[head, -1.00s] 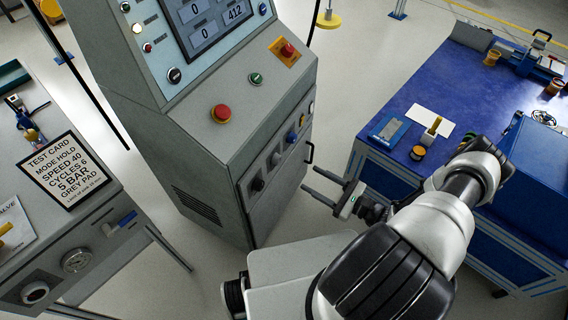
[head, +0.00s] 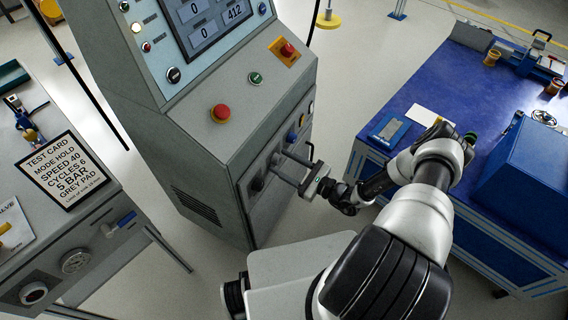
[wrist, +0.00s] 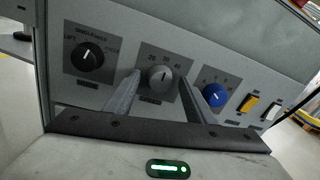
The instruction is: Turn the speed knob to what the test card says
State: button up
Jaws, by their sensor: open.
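The test card (head: 66,170) lies on the left bench and reads MODE HOLD, SPEED 40, CYCLES 6, 5 BAR, GREY PAD. My gripper (head: 279,163) is open at the front panel of the grey console (head: 215,150). In the wrist view the grey knob (wrist: 159,79), with a number scale around its top, sits between my two fingers (wrist: 164,68). A gap shows on each side of it. Its light mark points roughly upward; the exact number is too small to tell. In the head view my gripper partly covers the panel's knobs.
A black knob (wrist: 86,56) is left of the fingers, and a blue knob (wrist: 215,95) is close by the right finger. A yellow switch (wrist: 249,103) and a white switch (wrist: 272,111) are further right. The blue bench (head: 400,165) is at the right.

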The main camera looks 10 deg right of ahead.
jog(key=c, duration=1.1)
jog(key=shift+o, duration=0.2)
jog(key=shift+m, duration=0.3)
jog(key=m+b, duration=0.1)
jog(key=m, duration=0.2)
jog(key=shift+d, duration=0.1)
jog(key=shift+m+g+b, duration=0.3)
jog(key=shift+m+b, duration=0.5)
jog(key=shift+m, duration=1.2)
jog(key=o, duration=1.1)
jog(key=shift+c, duration=0.2)
